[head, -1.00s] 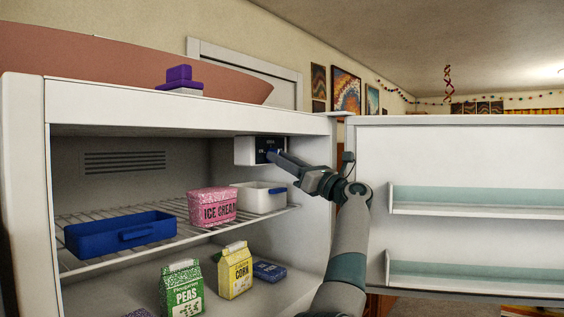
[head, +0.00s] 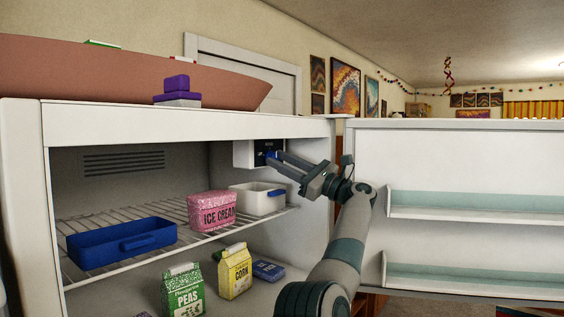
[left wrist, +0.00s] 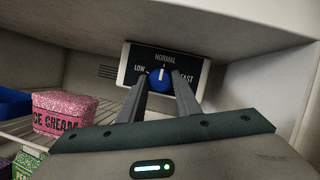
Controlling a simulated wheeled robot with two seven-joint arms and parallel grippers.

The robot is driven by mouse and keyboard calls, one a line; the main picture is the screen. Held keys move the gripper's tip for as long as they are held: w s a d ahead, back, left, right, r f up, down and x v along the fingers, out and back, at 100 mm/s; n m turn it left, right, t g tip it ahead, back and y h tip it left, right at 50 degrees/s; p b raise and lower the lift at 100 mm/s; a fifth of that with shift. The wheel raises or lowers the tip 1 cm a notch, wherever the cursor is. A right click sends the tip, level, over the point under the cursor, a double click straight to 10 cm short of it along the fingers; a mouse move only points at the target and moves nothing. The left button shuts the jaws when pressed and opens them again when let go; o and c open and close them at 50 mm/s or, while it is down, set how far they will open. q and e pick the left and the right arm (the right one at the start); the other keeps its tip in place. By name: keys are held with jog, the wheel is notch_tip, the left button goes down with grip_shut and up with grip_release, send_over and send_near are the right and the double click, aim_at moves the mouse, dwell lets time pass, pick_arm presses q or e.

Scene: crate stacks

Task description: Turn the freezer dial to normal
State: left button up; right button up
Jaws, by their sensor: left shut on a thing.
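The freezer dial (left wrist: 158,80) is a round blue knob on a white box with a dark blue panel (left wrist: 132,70), marked LOW, NORMAL and FAST. In the left wrist view its white pointer stands about upright, toward the NORMAL mark. My left gripper (left wrist: 160,84) is shut on the dial, one finger on each side. In the head view the dial (head: 271,155) sits at the upper right inside the freezer, partly hidden by my left gripper (head: 279,160). My right gripper is not in view.
The freezer door (head: 450,160) stands open at right. Below the dial, the wire shelf (head: 185,212) holds a blue bin (head: 90,247), a pink ice cream box (head: 212,210) and a white bin (head: 262,204). Peas (head: 183,290) and corn (head: 235,273) cartons stand beneath.

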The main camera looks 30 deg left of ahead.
pick_arm(q)
jog(key=o, duration=1)
